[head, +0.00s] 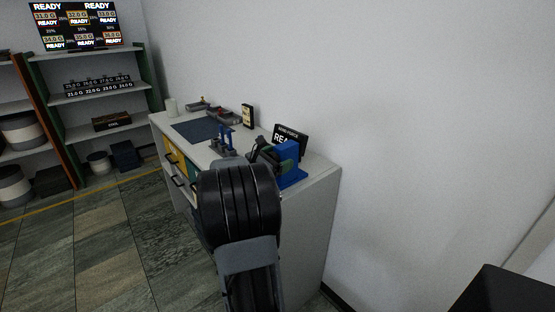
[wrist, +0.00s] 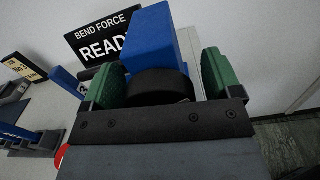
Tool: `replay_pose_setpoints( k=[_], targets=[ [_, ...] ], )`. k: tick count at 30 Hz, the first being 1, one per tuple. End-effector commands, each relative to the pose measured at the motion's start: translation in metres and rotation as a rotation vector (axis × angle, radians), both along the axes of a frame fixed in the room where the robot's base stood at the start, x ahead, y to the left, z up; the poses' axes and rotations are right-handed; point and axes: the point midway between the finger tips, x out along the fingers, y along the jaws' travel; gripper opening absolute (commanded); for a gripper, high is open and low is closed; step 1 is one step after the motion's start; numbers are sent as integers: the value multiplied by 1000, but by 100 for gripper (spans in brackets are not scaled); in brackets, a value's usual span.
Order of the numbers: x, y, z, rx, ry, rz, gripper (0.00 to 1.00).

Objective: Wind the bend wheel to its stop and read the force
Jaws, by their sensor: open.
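The bend press (head: 293,173) is a blue block at the near right end of the white bench; its blue body (wrist: 150,42) fills the top middle of the wrist view. A dark round bend wheel (wrist: 158,86) sits on its near side. My gripper (wrist: 164,72) is open, with one green finger pad on each side of the wheel; whether the pads touch it I cannot tell. A black sign (wrist: 104,38) behind the press reads "BEND FORCE" and "READ", the rest cut off by the blue body; it also shows in the head view (head: 280,137). No force number shows.
A second blue fixture (head: 226,140) stands left of the press on the bench (head: 160,125). A dark mat (head: 192,130), trays (head: 222,115) and a small display (head: 247,116) lie farther back. A white wall is close on the right. Shelves stand at the far left.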

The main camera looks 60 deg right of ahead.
Motion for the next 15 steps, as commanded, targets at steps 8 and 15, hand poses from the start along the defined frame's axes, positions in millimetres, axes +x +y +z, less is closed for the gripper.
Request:
replay_pose_setpoints(
  k=[8, 15],
  targets=[
    [3, 8, 0, 0, 1, 1, 84],
    [18, 49, 1, 0, 0, 6, 84]
  ],
)
